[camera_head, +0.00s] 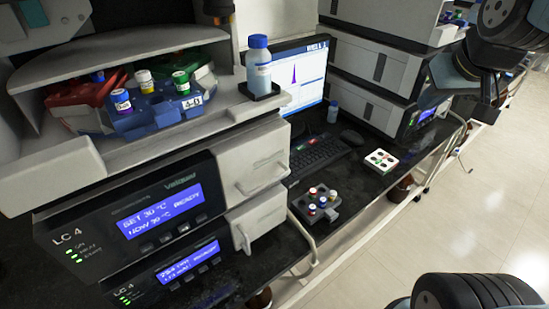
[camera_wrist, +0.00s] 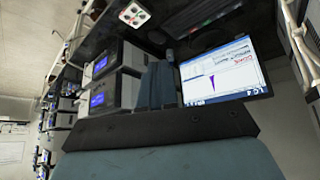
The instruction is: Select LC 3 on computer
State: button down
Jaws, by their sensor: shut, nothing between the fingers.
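The computer monitor (camera_head: 308,75) stands on the dark bench, partly hidden by the LC 4 stack and a bottle. Its screen is lit and shows a purple peak on a white plot. The screen also shows in the wrist view (camera_wrist: 225,72), tilted, with small coloured labels and a header too small to read surely. The keyboard (camera_head: 318,154) and mouse (camera_head: 351,137) lie in front of it. My gripper (camera_wrist: 158,70) is shut and empty, apart from the monitor. In the head view my arm is at the upper right, beside the right-hand stack.
The LC 4 stack (camera_head: 120,235) fills the left, with a blue-capped bottle (camera_head: 258,68) on its top. A dark vial tray (camera_head: 315,205) and a white vial tray (camera_head: 380,161) lie near the bench's front edge. Another instrument stack (camera_head: 375,70) stands right. Open floor lies right.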

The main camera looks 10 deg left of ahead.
jog(key=w+a+f+n+t+y, duration=0.1)
jog(key=w+a+f+n, duration=0.3)
jog(key=w+a+f, duration=0.6)
jog(key=w+a+f+n+y, duration=0.2)
jog(key=w+a+f+n, duration=0.3)
jog(key=a, duration=0.9)
jog(key=a+f+n, duration=0.2)
jog(key=a+f, duration=0.7)
jog(key=shift+w+a+f+n+t, duration=0.2)
jog(key=shift+w+a+n+t, duration=0.1)
jog(key=shift+w, duration=0.1)
jog(key=shift+f, duration=0.1)
jog(key=shift+f, duration=4.3)
jog(key=shift+f, duration=0.3)
